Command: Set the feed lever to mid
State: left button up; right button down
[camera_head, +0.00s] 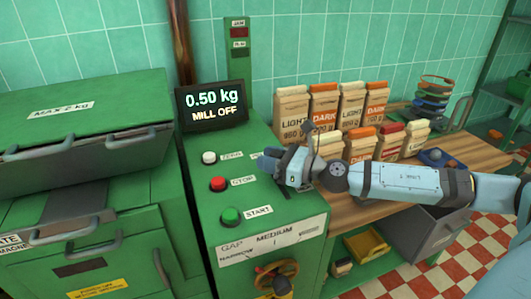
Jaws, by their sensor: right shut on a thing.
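The green control console (222,262) stands in the middle of the view. My right gripper (270,165) reaches in from the right over its top, beside a small white label (257,155). It is shut on what I take to be the feed lever. The gripper hides the lever, so I cannot tell its setting. The display (212,107) reads 0.50 kg, MILL OFF. My left gripper is out of view.
White (208,157), red STOP (217,184) and green START (230,215) buttons line the console's left side. A handwheel (277,272) is below. Paper bags (292,105) stand on the wooden bench behind my right arm. A lidded green bin (80,125) stands left.

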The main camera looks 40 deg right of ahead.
jog(key=c, duration=0.8)
grip_release()
jog(key=shift+o, duration=0.2)
